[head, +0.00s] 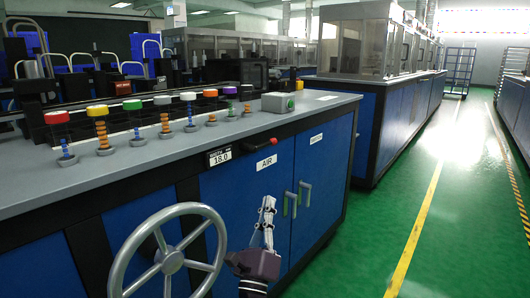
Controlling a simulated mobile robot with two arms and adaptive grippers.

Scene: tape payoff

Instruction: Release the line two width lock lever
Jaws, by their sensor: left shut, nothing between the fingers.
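A dark lever with a red end (274,140) lies along the front edge of the grey counter, just right of a small display reading 18.0 (219,156). I take it to be the width lock lever; no line number is readable on it. A large grey handwheel (171,261) stands in front of the cabinet at the lower left. My left gripper (268,201) is shut and empty, pointing up in front of the blue cabinet doors. In the picture it is below the lever and right of the handwheel, apart from both. My right gripper is not in view.
Several posts with coloured caps (97,110) stand along the counter (300,113). The cabinet has an AIR label (266,162) and door handles (305,194). Green floor (400,190) is clear to the right.

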